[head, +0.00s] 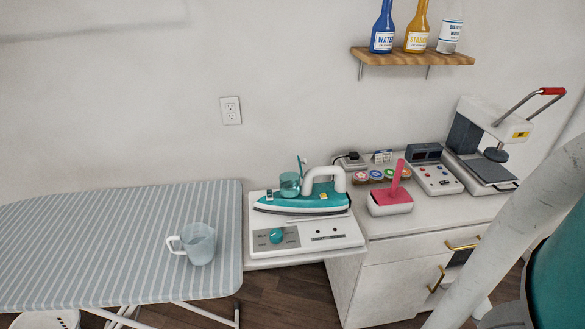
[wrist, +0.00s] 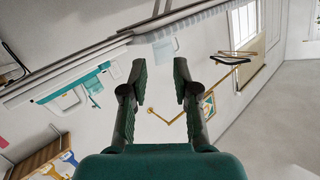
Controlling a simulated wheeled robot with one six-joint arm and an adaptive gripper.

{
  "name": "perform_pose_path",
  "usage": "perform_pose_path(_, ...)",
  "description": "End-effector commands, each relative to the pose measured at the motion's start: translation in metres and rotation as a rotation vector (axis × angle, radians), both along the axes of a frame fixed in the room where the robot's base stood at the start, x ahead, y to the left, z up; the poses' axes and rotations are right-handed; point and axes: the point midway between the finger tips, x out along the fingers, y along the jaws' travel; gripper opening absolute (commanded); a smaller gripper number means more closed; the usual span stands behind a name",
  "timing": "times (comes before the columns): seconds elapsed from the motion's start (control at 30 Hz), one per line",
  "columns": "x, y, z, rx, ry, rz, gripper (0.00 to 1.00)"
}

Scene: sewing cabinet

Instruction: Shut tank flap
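The teal and white iron (head: 300,200) rests on its white base station (head: 305,236) at the right end of the ironing board. A translucent teal tank (head: 290,184) sits at its rear left. A thin teal flap (head: 303,166) stands up beside the tank, looking open. In the wrist view the iron (wrist: 85,83) shows small at the left, tilted by the camera's angle. My gripper (wrist: 160,75) is open and empty, with its dark fingers apart, and it is well away from the iron. The gripper's fingers do not show in the head view.
A clear measuring jug (head: 199,244) stands on the striped ironing board (head: 80,240). A pink-handled tool (head: 390,198), a control box (head: 436,178) and a heat press (head: 485,150) stand on the cabinet to the right. A shelf (head: 410,56) with bottles hangs above.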

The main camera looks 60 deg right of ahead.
Motion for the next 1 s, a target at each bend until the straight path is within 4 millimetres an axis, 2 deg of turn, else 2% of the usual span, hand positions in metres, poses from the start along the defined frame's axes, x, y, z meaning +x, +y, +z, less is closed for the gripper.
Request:
perform_pose_path(0.17,0.033,-0.021,0.004,0.094,-0.046,-0.086,0.29)
perform_pose_path(0.37,0.083,-0.066,0.018,0.255,-0.131,-0.229,0.29)
perform_pose_path(0.5,0.113,-0.105,0.034,0.371,-0.205,-0.333,0.29)
perform_pose_path(0.7,0.146,-0.169,0.066,0.535,-0.334,-0.477,0.29)
perform_pose_path(0.83,0.159,-0.214,0.093,0.637,-0.432,-0.565,0.29)
perform_pose_path(1.0,0.165,-0.273,0.131,0.763,-0.572,-0.668,0.29)
